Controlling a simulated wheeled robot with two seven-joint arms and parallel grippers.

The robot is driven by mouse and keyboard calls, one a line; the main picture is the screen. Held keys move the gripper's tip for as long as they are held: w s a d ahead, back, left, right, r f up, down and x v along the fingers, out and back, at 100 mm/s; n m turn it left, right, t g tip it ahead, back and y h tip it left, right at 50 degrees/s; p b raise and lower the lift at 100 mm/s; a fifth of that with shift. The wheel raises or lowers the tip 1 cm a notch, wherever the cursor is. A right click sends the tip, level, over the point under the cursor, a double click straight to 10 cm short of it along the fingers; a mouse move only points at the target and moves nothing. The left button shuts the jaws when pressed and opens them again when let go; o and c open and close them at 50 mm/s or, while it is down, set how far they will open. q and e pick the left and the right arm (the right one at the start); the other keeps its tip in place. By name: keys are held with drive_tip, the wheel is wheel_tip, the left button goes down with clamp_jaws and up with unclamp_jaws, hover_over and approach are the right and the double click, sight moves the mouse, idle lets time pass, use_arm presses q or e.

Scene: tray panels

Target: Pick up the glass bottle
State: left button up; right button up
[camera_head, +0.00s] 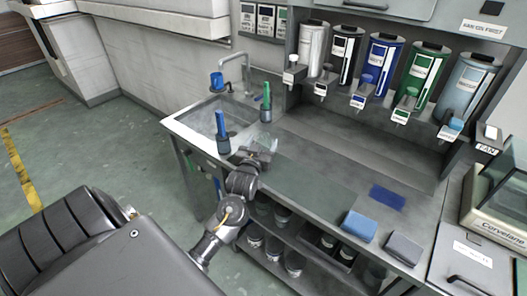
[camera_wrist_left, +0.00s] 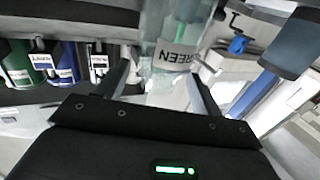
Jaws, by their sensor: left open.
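The glass bottle is clear and pale green, with a label reading "GREEN". In the left wrist view the bottle (camera_wrist_left: 168,28) stands between and just beyond the two spread fingers of my left gripper (camera_wrist_left: 163,82). In the head view the bottle (camera_head: 267,138) shows faintly on the worktop by the sink, right at the end of my left gripper (camera_head: 261,150), which partly hides it. The gripper is open, and I cannot tell whether a finger touches the glass. My right gripper is out of view.
A blue-topped dark bottle (camera_head: 222,137) and a green-topped one (camera_head: 265,103) stand close by the sink (camera_head: 203,118). Dispensers (camera_head: 386,66) line the back wall. A blue sponge (camera_head: 359,226) and a grey one (camera_head: 403,249) lie right. The middle worktop is clear.

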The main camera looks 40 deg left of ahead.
sight(265, 136)
use_arm(q)
drive_tip(key=p+x, duration=0.1)
drive_tip(key=x, duration=0.3)
drive_tip(key=shift+w+r, duration=0.1)
drive_tip(key=shift+w, duration=0.1)
drive_tip(key=shift+c, duration=0.3)
drive_tip(key=shift+s, duration=0.1)
clamp_jaws()
